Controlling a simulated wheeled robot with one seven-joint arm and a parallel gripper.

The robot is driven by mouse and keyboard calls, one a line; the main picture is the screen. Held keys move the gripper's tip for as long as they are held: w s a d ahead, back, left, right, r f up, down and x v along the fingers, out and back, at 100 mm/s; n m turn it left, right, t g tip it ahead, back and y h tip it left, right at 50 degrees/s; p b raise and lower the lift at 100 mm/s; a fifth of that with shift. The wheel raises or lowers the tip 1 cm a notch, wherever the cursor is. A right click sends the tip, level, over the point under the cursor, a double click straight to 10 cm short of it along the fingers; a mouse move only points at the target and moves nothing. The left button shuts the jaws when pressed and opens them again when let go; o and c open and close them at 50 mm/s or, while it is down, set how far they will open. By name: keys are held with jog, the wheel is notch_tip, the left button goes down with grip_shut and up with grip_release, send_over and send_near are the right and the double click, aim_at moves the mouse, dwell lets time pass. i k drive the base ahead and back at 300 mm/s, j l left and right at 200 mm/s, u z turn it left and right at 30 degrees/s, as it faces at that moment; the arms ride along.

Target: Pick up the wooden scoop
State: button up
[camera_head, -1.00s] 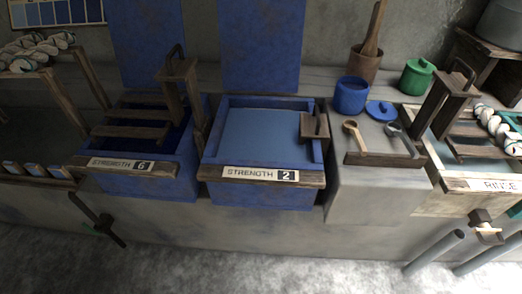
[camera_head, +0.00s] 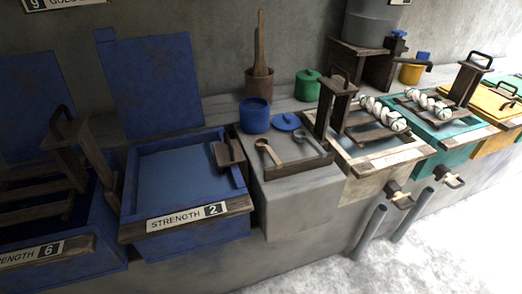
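The wooden scoop (camera_head: 269,153) is light tan with a round bowl and a short handle. It lies on a dark-edged tray (camera_head: 299,166) on the grey counter, right of the blue vat (camera_head: 185,190) labelled "STRENGTH 2". A grey metal scoop (camera_head: 305,139) lies to its right on the same tray. Behind them stand a blue pot (camera_head: 255,116) and its blue lid (camera_head: 288,121). My gripper does not show in this view.
A brown mortar with a tall pestle (camera_head: 261,72) and a green lidded pot (camera_head: 307,86) stand at the back. Dark wooden frames rise over the vats on both sides. Two grey pipes (camera_head: 368,232) stick out in front; the pale floor (camera_head: 450,240) is open at right.

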aim_at(261, 144)
jog(key=i+j+u, duration=0.15)
jog(key=i, duration=0.25)
jog(key=i+j+u, duration=0.1)
jog(key=i+j, duration=0.25)
jog(key=i+j+u, duration=0.15)
jog(key=i, duration=0.3)
